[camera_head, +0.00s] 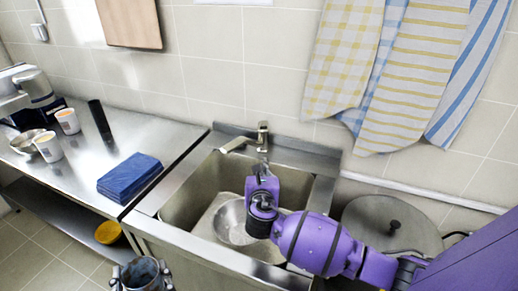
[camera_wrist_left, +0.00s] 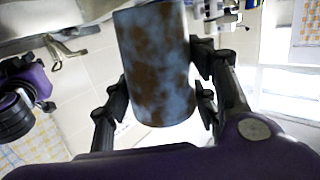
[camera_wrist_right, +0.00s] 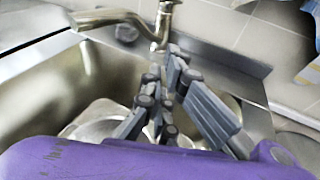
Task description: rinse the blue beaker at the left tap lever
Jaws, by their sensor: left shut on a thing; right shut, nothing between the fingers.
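The blue beaker (camera_wrist_left: 155,65) is blotched with brown stains in the left wrist view. My left gripper (camera_wrist_left: 160,95) is shut on it, one finger on each side. In the head view the beaker (camera_head: 140,272) is at the bottom edge, in front of the counter and left of the sink, its open top showing. The tap (camera_head: 262,137) stands at the sink's back edge, its spout pointing left. My right gripper (camera_wrist_right: 165,95) is shut and empty, just in front of the tap post (camera_wrist_right: 162,25). I cannot make out a separate left lever or any contact. No water stream is visible.
The steel sink (camera_head: 180,200) holds a metal bowl (camera_head: 232,222). On the left counter lie a folded blue cloth (camera_head: 130,176), white cups (camera_head: 67,121) and a dark cylinder (camera_head: 98,118). A lidded pot (camera_head: 392,225) stands right of the sink. Towels (camera_head: 410,70) hang behind.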

